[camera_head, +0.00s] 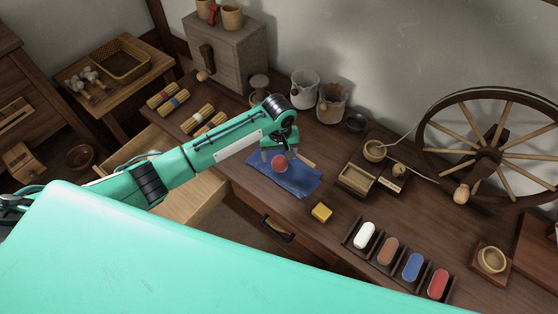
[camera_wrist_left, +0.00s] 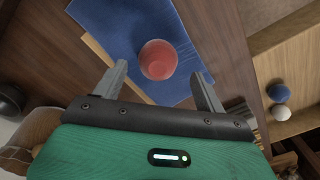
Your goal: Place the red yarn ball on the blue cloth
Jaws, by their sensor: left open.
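The red yarn ball (camera_head: 279,163) rests on the blue cloth (camera_head: 300,182), which lies flat on the dark wooden table. In the left wrist view the red ball (camera_wrist_left: 158,59) sits on the blue cloth (camera_wrist_left: 110,22), just beyond the fingertips and roughly between them. My left gripper (camera_head: 280,155) is open above the cloth, close to the ball; in the left wrist view its two fingers (camera_wrist_left: 160,80) stand apart with nothing between them. Part of the cloth is hidden behind the gripper. My right gripper is not in view.
A yellow block (camera_head: 321,212) lies right of the cloth, near a small wooden box (camera_head: 356,180). A rack of coloured spools (camera_head: 388,251) is at the front right. A spinning wheel (camera_head: 488,153) stands at the right. An open drawer (camera_head: 200,197) sticks out below my left arm.

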